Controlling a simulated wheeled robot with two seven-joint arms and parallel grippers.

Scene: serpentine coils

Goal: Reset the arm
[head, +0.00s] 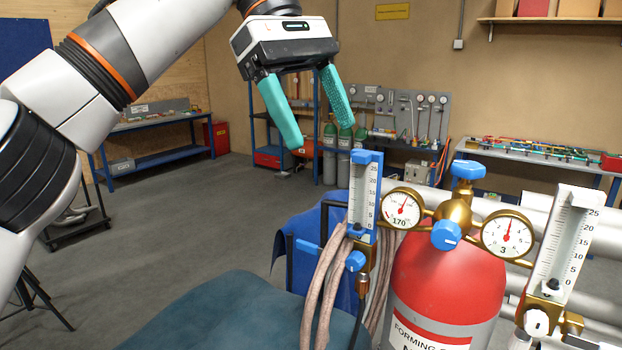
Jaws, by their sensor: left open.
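My left gripper (318,106) hangs in the upper middle of the head view, at the end of my left arm, which comes in from the left. Its two teal fingers are spread apart with nothing between them. It is up above the gas equipment, and touches nothing that I can see. My right gripper does not show.
A red gas cylinder (447,275) with two round gauges (403,208) and blue knobs stands at the lower right. Flowmeters (365,197) flank it, and hoses (325,285) hang beside it. A teal padded surface (235,318) is in front. Grey floor (190,215) is open at left.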

